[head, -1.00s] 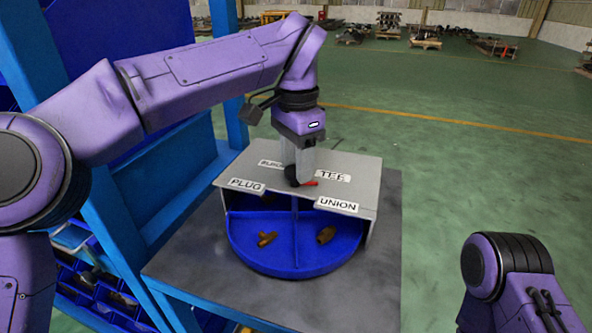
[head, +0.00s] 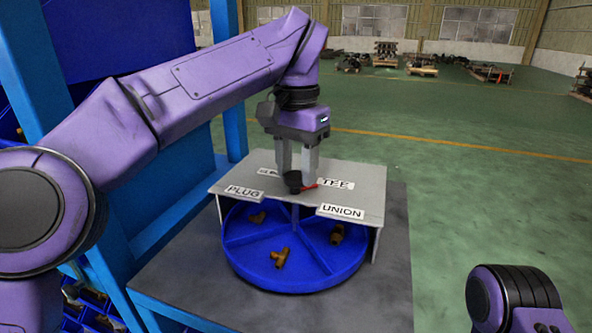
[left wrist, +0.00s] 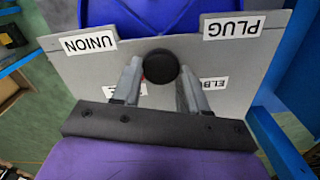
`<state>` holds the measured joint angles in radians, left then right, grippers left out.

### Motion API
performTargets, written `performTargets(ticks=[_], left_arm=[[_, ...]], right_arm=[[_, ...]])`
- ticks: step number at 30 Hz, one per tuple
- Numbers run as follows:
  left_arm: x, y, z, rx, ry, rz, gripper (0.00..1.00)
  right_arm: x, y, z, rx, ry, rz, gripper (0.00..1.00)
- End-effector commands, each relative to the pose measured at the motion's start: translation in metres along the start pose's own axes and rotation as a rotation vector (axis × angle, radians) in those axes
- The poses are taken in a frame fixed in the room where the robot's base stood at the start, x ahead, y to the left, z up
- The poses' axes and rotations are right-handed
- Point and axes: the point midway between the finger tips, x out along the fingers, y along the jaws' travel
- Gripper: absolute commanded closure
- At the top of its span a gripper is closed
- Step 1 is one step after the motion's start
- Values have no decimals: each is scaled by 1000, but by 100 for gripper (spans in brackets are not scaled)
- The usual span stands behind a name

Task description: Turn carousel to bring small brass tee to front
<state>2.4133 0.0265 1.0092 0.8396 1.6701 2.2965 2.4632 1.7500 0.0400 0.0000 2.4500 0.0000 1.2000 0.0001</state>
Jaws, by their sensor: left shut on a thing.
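The blue carousel (head: 290,279) shows under the front of a grey cover (head: 366,179). A brass tee-shaped fitting (head: 281,258) lies in its front compartment. Another brass fitting (head: 337,233) lies in the compartment to the right, and a third (head: 257,217) lies to the left, partly under the cover. My left gripper (head: 296,177) points down and is shut on the black knob (head: 293,187) with a red pointer on top of the cover. The knob also shows between the fingers in the left wrist view (left wrist: 160,66). The rear of the carousel is hidden.
Labels PLUG (head: 244,193), UNION (head: 341,211) and TEE (head: 337,183) are on the cover; a further label is partly hidden. The cover stands on a grey table (head: 390,285). A blue rack (head: 235,130) stands at left. The floor at right is open.

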Motion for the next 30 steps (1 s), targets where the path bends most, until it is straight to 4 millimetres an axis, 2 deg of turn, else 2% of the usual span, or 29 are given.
performTargets(ticks=[20, 21, 22, 23, 30], left_arm=[[-4, -2, 0, -30, 9, -3, 100], [-4, -2, 0, -30, 9, -3, 44], [-4, -2, 0, -30, 8, -2, 34], [-3, -2, 0, -30, 8, -2, 31], [-2, -1, 0, -29, 4, -1, 31]], right_arm=[[2, 0, 1, 0, 0, 0, 57], [2, 0, 1, 0, 0, 0, 57], [2, 0, 1, 0, 0, 0, 57], [2, 0, 1, 0, 0, 0, 57], [3, 0, 1, 0, 0, 0, 57]])
